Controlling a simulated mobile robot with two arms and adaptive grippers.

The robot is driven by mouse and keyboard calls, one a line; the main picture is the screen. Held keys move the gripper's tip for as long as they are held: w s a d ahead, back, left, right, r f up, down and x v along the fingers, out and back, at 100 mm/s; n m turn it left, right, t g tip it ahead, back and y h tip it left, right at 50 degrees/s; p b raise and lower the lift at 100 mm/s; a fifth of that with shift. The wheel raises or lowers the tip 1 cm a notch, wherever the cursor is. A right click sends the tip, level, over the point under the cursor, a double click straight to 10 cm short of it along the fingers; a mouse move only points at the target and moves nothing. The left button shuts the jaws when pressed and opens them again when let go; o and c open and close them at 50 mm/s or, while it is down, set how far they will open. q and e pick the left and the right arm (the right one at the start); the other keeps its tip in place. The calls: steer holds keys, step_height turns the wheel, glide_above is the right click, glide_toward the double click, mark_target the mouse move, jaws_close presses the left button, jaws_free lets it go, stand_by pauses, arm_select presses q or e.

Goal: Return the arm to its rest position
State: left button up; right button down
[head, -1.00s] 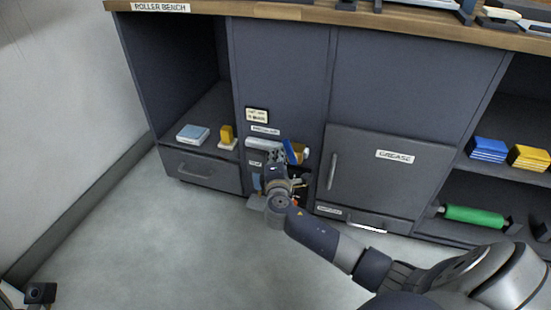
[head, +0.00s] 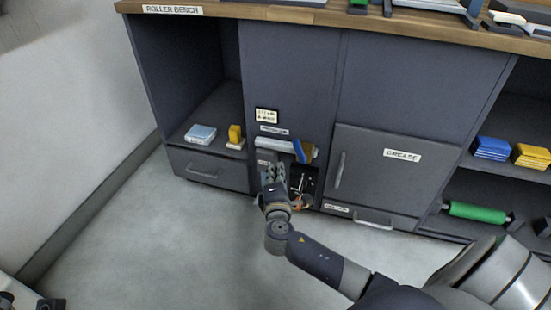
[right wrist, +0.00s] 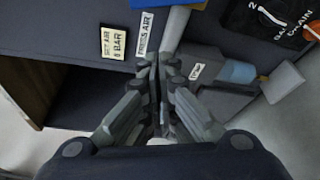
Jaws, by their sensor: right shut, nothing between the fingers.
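My right gripper (head: 274,172) is in front of the low centre of the bench cabinet, beside the small open compartment under the press air label (head: 273,129). In the right wrist view its fingers (right wrist: 160,95) are together and hold nothing. My right arm reaches in from the lower right. My left gripper cannot be made out; only a dark part of me shows at the lower left corner of the head view.
The roller bench cabinet (head: 400,85) fills the back. A blue item (head: 299,151) and small parts sit around the compartment. The grease door (head: 372,175) is shut. A green roller (head: 478,211) lies on the right shelf. Grey floor (head: 150,240) is free at left.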

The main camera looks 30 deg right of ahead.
steer(key=shift+v, duration=0.85)
steer(key=shift+w, duration=0.1)
